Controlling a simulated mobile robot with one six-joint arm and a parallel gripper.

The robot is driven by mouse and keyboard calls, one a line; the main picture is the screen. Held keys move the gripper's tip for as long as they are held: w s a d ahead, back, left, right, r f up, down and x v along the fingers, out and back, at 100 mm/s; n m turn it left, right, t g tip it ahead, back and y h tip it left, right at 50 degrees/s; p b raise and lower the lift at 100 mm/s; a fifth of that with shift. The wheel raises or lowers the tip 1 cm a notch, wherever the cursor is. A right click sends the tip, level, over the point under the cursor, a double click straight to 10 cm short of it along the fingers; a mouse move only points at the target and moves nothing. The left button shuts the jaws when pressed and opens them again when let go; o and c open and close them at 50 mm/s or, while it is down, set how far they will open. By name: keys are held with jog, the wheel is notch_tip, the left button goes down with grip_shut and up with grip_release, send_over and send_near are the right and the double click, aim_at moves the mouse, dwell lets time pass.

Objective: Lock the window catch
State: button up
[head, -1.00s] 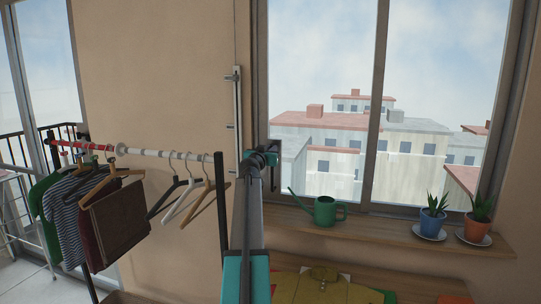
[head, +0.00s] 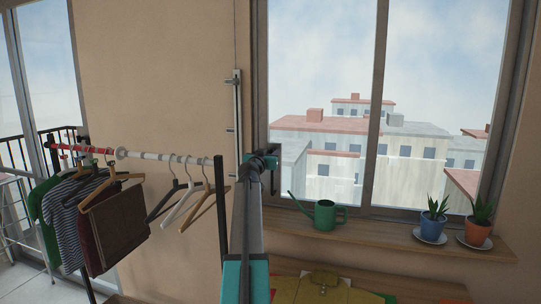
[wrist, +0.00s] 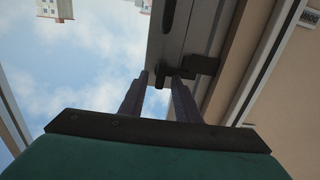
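The window catch is a dark fitting on the window frame; in the wrist view its block (wrist: 200,65) sits right of my fingertips, and a dark part reaches between or behind them. My gripper (wrist: 159,76) has its two fingers apart, with the right fingertip very close to the catch. I cannot tell whether it touches. In the head view my gripper (head: 262,160) is at the left side of the window frame (head: 260,70), beside a dark upright handle (head: 276,180). My wrist and arm hide much of the catch there.
A wooden sill (head: 400,232) below the window holds a green watering can (head: 324,214) and two potted plants (head: 434,222) (head: 479,226). A clothes rail (head: 160,153) with hangers and garments stands left of my arm. Folded clothes (head: 320,288) lie below the sill.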

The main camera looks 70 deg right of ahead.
jog(key=a+b, duration=0.3)
jog(key=a, duration=1)
jog(key=shift+s+a, duration=0.25)
jog(key=shift+s, duration=0.1)
dwell(0.5)
